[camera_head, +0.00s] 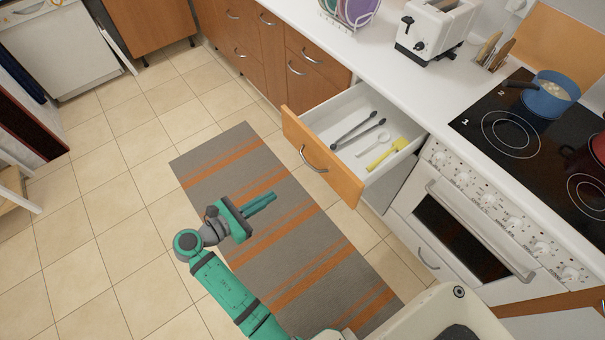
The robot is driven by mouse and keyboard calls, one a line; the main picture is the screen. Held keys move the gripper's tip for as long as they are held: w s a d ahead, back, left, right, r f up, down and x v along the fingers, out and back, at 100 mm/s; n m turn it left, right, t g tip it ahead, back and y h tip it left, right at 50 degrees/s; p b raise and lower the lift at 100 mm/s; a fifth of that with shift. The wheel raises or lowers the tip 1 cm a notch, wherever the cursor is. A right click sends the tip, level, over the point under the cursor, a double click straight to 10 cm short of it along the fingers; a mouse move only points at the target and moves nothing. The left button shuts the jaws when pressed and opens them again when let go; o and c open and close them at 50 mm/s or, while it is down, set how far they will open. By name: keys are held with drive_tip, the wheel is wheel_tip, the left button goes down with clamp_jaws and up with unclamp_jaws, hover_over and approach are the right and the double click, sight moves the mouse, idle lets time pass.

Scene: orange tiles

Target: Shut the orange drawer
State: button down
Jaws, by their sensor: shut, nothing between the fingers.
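The orange drawer (318,160) stands pulled out from under the white counter, left of the oven. Its orange front has a curved metal handle (312,161). Inside its white box lie dark utensils (358,130), a white spoon (375,140) and a yellow utensil (388,153). My gripper (262,202) is over the striped rug, to the left of and nearer than the drawer front. Its fingers are together and empty, pointing right, apart from the drawer.
The oven (468,232) with a black hob and blue pot (550,95) stands right of the drawer. A toaster (436,28) stands on the counter (380,62). A striped rug (240,160) covers the floor before the drawer. The tiles (110,200) at left are clear.

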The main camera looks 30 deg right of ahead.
drive_tip(key=w+d+g, duration=0.1)
drive_tip(key=d, duration=1.3)
drive_tip(key=shift+w+h, duration=0.2)
drive_tip(key=shift+h, duration=0.2)
drive_tip(key=shift+f, duration=0.1)
